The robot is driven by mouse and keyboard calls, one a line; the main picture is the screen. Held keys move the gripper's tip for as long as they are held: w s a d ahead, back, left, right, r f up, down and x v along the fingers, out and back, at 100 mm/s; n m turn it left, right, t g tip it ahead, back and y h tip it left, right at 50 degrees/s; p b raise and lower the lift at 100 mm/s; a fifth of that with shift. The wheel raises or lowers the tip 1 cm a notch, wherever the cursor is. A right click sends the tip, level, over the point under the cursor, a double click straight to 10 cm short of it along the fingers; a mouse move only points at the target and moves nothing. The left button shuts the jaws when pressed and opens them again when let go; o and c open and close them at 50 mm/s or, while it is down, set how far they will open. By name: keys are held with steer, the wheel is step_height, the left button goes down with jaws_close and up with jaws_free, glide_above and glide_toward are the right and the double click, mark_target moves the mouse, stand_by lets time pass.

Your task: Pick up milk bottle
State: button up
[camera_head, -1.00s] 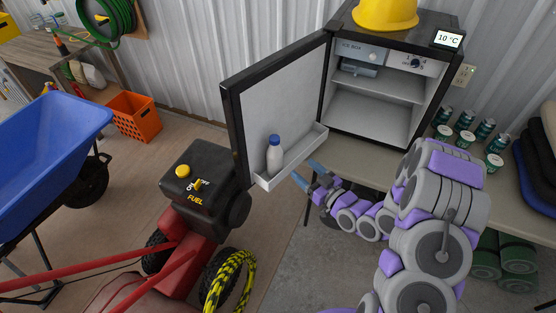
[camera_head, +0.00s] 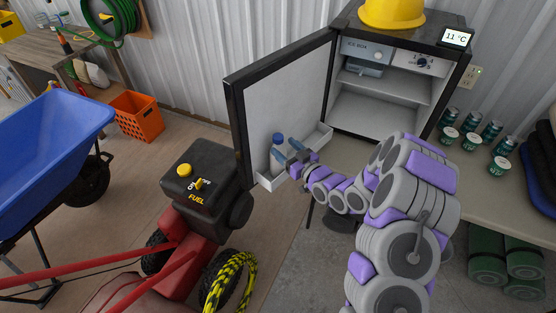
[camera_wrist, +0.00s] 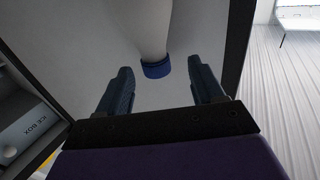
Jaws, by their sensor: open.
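The milk bottle (camera_head: 277,158) is white with a blue cap and stands in the door shelf (camera_head: 266,184) of the open mini fridge. My gripper (camera_head: 287,151) is at the bottle's right side, its blue fingers pointing toward it. In the wrist view the bottle (camera_wrist: 153,35) appears upside down, with its blue cap (camera_wrist: 156,70) low in the picture. My gripper (camera_wrist: 160,88) is open there, one finger on each side of the cap, with gaps visible. Whether the fingers reach around the bottle's body is unclear.
The fridge door (camera_head: 285,102) stands open behind the bottle. The fridge (camera_head: 378,115) is on a table (camera_head: 490,190) with several green cans (camera_head: 470,137). A red machine with a black fuel tank (camera_head: 200,197) stands close below the door.

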mark_target(281, 143)
steer(key=b+x, duration=0.1)
steer(key=x, duration=0.2)
steer(key=shift+w+a+f, duration=0.1)
steer(key=shift+w, duration=0.35)
steer(key=shift+w+a+b, duration=0.35)
steer(key=shift+w+a, duration=0.1)
steer(key=shift+w, duration=0.1)
steer(key=shift+c, duration=0.4)
jaws_close()
